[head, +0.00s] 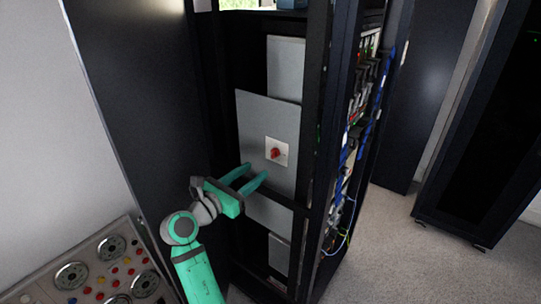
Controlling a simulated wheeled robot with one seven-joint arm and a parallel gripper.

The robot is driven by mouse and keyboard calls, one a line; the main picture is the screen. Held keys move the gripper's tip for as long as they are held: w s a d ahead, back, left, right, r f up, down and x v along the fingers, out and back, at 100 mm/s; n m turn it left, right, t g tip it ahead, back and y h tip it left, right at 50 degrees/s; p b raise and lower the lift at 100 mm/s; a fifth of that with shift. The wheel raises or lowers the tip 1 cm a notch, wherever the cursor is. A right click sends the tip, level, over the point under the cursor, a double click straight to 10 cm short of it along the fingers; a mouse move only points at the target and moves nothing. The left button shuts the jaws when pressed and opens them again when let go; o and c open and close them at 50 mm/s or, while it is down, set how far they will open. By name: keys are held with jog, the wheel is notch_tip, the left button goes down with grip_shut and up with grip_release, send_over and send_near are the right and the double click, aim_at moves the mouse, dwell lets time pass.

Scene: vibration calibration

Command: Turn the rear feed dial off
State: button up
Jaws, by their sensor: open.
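A red dial (275,153) sits on a small pale square plate (284,144) on a grey panel (254,115) inside the dark rack. The dial's exact setting is too small to read. My gripper (254,174) is green, with its two fingers apart and nothing between them. In the picture its fingertips are just below and left of the dial, pointing toward the panel. I cannot tell the gap in depth between the fingertips and the panel.
Dark rack posts (313,110) stand right of the panel, with blue cables (347,150) on the rack's side. A dark door panel (140,90) is at left. A console with gauges and buttons (88,270) is at lower left. Carpet (400,240) is clear at right.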

aim_at(272, 154)
jog(key=shift+w+a+x, duration=0.1)
jog(key=shift+a+x, duration=0.05)
jog(key=shift+x, duration=2.4)
jog(key=shift+w+a+x, duration=0.1)
jog(key=shift+a+x, duration=0.05)
jog(key=shift+x, duration=2.35)
jog(key=shift+r, duration=0.2)
